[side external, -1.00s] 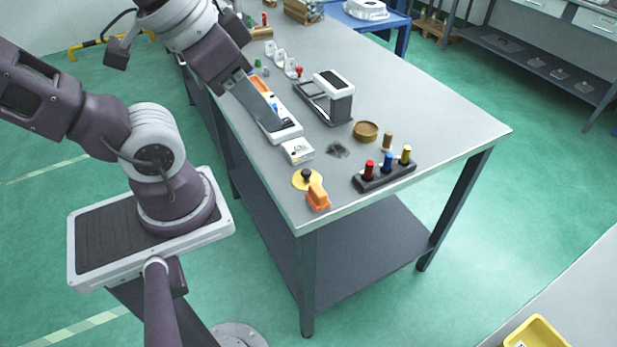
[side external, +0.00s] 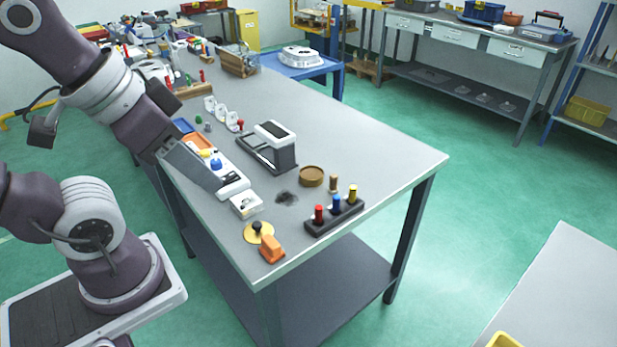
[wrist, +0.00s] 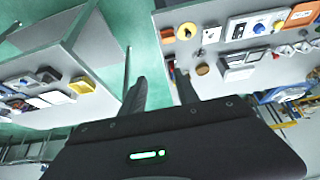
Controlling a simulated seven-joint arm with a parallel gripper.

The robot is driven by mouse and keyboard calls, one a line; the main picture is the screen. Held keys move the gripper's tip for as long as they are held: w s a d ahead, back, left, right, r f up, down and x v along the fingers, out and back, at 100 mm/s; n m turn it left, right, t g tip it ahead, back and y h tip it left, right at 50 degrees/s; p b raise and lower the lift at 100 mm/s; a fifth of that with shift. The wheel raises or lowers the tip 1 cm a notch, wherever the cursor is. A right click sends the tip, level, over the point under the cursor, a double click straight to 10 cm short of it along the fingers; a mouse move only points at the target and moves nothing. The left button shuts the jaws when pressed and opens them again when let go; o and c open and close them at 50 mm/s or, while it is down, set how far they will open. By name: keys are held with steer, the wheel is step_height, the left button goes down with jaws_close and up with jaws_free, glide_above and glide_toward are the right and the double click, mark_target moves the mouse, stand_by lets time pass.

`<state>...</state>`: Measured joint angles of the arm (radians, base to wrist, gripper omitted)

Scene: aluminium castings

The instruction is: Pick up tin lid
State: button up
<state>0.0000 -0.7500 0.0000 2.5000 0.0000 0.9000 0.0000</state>
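The likeliest tin lid is a round yellow disc with a black knob (side external: 258,233). It lies flat near the table's front left corner, beside an orange block (side external: 271,248). It also shows in the wrist view, as the yellow disc (wrist: 187,31). My gripper (side external: 221,187) is above the left part of the table, up and left of the lid in the side view. In the wrist view my gripper (wrist: 161,76) has its two dark fingers apart with nothing between them. It is not touching the lid.
A white box (side external: 245,204) stands beside the lid. A dark block with red, blue and yellow pegs (side external: 335,216), a brown round dish (side external: 312,176) and a black-and-white device (side external: 270,146) stand to the right. The table's right part (side external: 380,160) is clear.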

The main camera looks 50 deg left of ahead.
steer(key=shift+o, duration=0.2)
steer(key=shift+o, duration=0.9)
steer(key=n+g, duration=0.6)
steer(key=n, duration=1.5)
glide_above(257, 223)
steer(key=f, duration=1.9)
steer(key=shift+s+f, duration=0.2)
steer(key=shift+s, duration=0.15)
steer(key=f, duration=0.7)
steer(key=shift+w+f, duration=0.1)
steer(key=shift+w, duration=0.2)
jaws_close()
